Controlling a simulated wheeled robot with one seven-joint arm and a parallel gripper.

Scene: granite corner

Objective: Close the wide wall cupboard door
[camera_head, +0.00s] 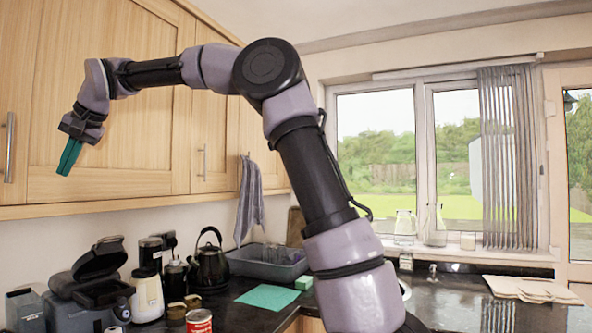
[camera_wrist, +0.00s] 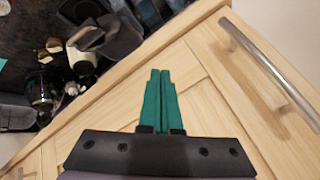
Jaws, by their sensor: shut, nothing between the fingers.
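The wide wall cupboard door (camera_head: 110,110) is pale wood with a framed panel, at the left of the head view. It looks flush or nearly flush with the cupboard front; I cannot tell whether a small gap is left. Its vertical metal bar handle (camera_head: 10,147) is near the left picture edge and also shows at the upper right of the wrist view (camera_wrist: 268,65). My gripper (camera_head: 68,160) is shut and empty, its teal fingers pointing down in front of the door's lower part. In the wrist view, the fingers (camera_wrist: 160,85) show pressed together over the door face; contact is unclear.
A narrower cupboard door (camera_head: 215,130) with its own handle is to the right. Below, the dark worktop holds a black kettle (camera_head: 209,262), a grey appliance (camera_head: 90,290), a tin (camera_head: 199,321) and a grey basin (camera_head: 268,263). A towel (camera_head: 250,200) hangs beside the cupboards.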

